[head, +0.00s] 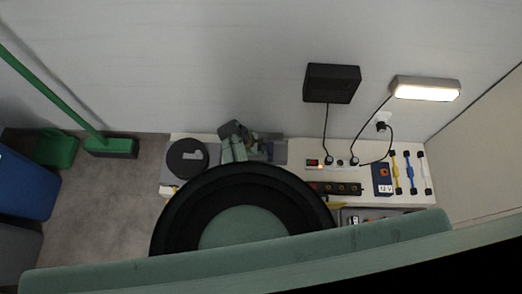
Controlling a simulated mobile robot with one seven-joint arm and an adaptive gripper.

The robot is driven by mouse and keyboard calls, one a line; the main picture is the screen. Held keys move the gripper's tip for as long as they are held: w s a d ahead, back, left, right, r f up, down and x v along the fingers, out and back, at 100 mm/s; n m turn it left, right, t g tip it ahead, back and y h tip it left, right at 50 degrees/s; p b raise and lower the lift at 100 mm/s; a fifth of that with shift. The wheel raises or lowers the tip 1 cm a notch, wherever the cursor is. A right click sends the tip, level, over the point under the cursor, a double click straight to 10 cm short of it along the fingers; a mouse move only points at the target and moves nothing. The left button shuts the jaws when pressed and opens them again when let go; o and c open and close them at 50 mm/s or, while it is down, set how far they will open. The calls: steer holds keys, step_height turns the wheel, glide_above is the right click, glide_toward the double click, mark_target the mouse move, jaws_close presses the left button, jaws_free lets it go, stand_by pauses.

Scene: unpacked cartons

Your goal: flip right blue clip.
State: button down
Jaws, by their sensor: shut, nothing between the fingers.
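A narrow blue bar with black ends (409,172) stands out at the right end of the white bench, between a yellow bar (396,172) and a white bar (424,172). I cannot tell whether it is the right blue clip, and no other blue clip can be made out at this size. My own large green and black arm parts cover the bench's front middle. I cannot make out my gripper in this view.
On the white bench (298,178) are a dark disc (187,159), a grey-green device (236,142), a socket strip (335,188) and a 12 V box (382,178). Cords hang from a black wall box (331,83) and a lit lamp (425,89).

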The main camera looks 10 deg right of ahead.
steer(key=shift+w+r+g+p, duration=0.3)
steer(key=shift+r+g, duration=0.25)
steer(key=shift+g, duration=0.55)
steer(key=shift+w+d+r+n+g+y, duration=0.15)
steer(key=shift+w+r+n+g+y, duration=0.2)
steer(key=shift+g, duration=0.55)
steer(key=shift+w+d+r+p, duration=0.1)
steer(key=shift+w+r+p, duration=0.15)
steer(key=shift+r+p, duration=0.2)
steer(key=shift+w+r, duration=0.2)
steer(key=shift+w, duration=0.35)
steer(key=shift+r, duration=0.15)
stand_by(0.5)
steer(key=shift+r+p, duration=0.75)
steer(key=shift+p, duration=0.3)
